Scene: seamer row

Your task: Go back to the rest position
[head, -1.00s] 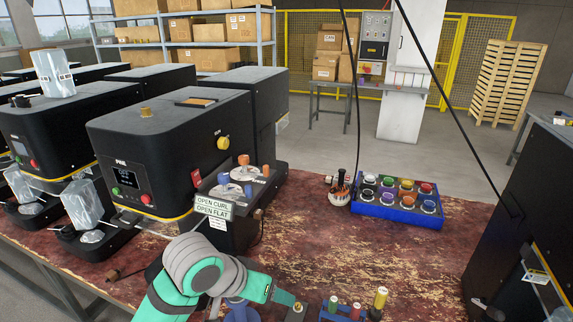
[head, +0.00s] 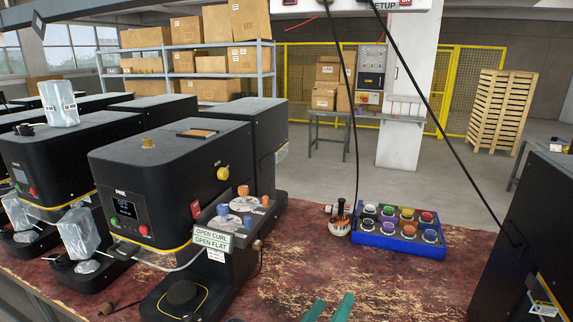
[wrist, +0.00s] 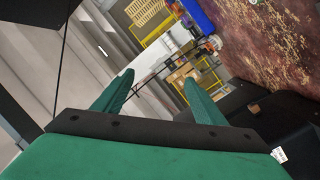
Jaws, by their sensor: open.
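My gripper (wrist: 152,92) shows in the wrist view as two green fingers standing well apart, with nothing between them. In the head view only the green tips of my gripper (head: 329,308) show at the bottom edge, above the worn red bench (head: 350,265). The rest of my arm is out of that view. The wrist view is tilted, with the bench (wrist: 268,40) at the upper right and the floor at the left.
The black seamer (head: 165,180) with a sign stands left of centre, with other seamers beyond it. A blue tray (head: 398,237) of several coloured lids and a small tool holder (head: 339,225) stand on the bench. A black machine (head: 525,230) is at the right. Cables hang above.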

